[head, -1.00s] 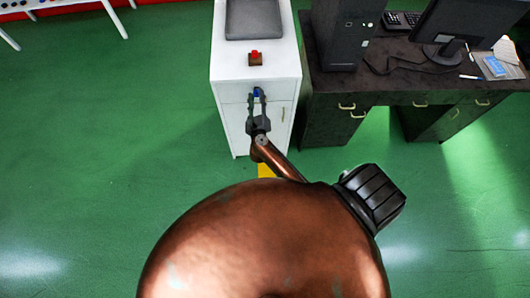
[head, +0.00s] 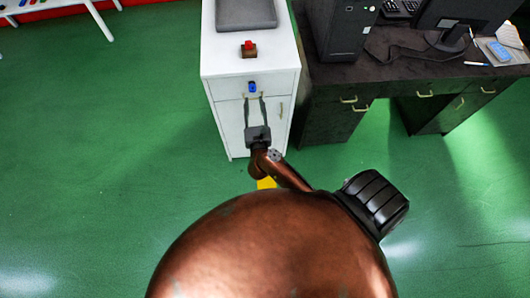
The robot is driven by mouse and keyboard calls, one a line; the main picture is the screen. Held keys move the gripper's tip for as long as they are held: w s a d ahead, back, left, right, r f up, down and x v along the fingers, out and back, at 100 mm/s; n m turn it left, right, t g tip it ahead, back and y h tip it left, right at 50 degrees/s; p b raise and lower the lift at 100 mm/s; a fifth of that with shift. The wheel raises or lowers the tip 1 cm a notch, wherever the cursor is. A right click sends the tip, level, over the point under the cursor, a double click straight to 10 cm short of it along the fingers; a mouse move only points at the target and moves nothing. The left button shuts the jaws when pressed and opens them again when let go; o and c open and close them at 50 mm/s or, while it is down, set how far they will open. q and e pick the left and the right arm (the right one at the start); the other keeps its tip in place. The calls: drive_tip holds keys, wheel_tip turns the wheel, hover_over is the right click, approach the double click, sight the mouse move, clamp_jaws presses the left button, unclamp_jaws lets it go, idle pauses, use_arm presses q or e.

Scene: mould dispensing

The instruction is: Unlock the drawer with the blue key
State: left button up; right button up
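The blue key (head: 252,87) sits at the front of the top drawer (head: 228,87) of the white cabinet (head: 222,120), seemingly in its lock. Whether the key is turned is too small to tell. The drawer front looks flush with the cabinet. My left gripper is not in view.
A small red-topped brown block (head: 248,49) and a grey tray (head: 246,26) are on the cabinet top. A dark desk (head: 330,85) with a computer tower (head: 340,30) stands close on the right. The green floor (head: 100,150) on the left is clear.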

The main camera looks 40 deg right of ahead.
drive_tip(key=s+a+f+n+y, duration=0.1)
drive_tip(key=s+f+n+y, duration=0.2)
drive_tip(key=f+n, duration=0.6)
drive_tip(key=s+a+f+n+g+y+p, duration=0.1)
drive_tip(key=s+f+n+y, duration=0.1)
drive_tip(key=s+f+n, duration=0.3)
drive_tip(key=s+a+f+n+g+y, duration=0.1)
drive_tip(key=s+f+n+y, duration=0.2)
drive_tip(key=f+n, duration=1)
drive_tip(key=shift+s+a+f+y+p, duration=0.35)
drive_tip(key=shift+s+f+p, duration=0.1)
drive_tip(key=shift+f, duration=3.4)
